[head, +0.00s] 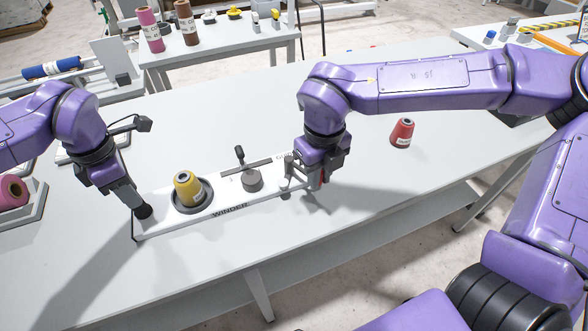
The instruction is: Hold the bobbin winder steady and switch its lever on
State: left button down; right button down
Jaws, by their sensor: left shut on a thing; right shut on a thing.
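The bobbin winder (165,228) is a long pale base marked WINDER, lying flat on the table. A yellow spool (187,187) stands in a dark ring near its left end. A short dark upright handle (239,155) rises beside a slotted rail behind a grey round post (252,181). My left gripper (139,204) is shut on a black knob (145,212) at the winder's left end. My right gripper (316,180) is shut at the winder's right end, beside a grey bracket (289,172). A red bit shows by its fingers; what it grips is mostly hidden.
A red spool (402,133) stands on the white table (385,190) right of my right gripper. A pink spool (12,192) sits in a holder at far left. A back table holds a pink cone (150,30) and a brown cone (187,23). The table's front is clear.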

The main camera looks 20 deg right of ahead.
pick_arm(q)
jog(key=shift+s+f, duration=0.1)
jog(key=shift+f, duration=0.15)
pick_arm(e)
jog(key=a+m, duration=0.2)
jog(key=m, duration=0.1)
jog(key=shift+s+a, duration=0.25)
jog(key=shift+s, duration=0.05)
jog(key=a+m, duration=0.2)
jog(key=m, duration=0.1)
jog(key=a+m, duration=0.2)
jog(key=shift+w+a+m, duration=0.1)
jog(key=shift+w+m, duration=0.2)
jog(key=shift+m, duration=0.1)
jog(key=shift+w+a+m, duration=0.15)
jog(key=shift+a+m, duration=0.15)
jog(key=shift+w+a, duration=0.15)
jog(key=shift+a, duration=0.15)
jog(key=c, duration=1.1)
grip_release()
jog(key=shift+o, duration=0.2)
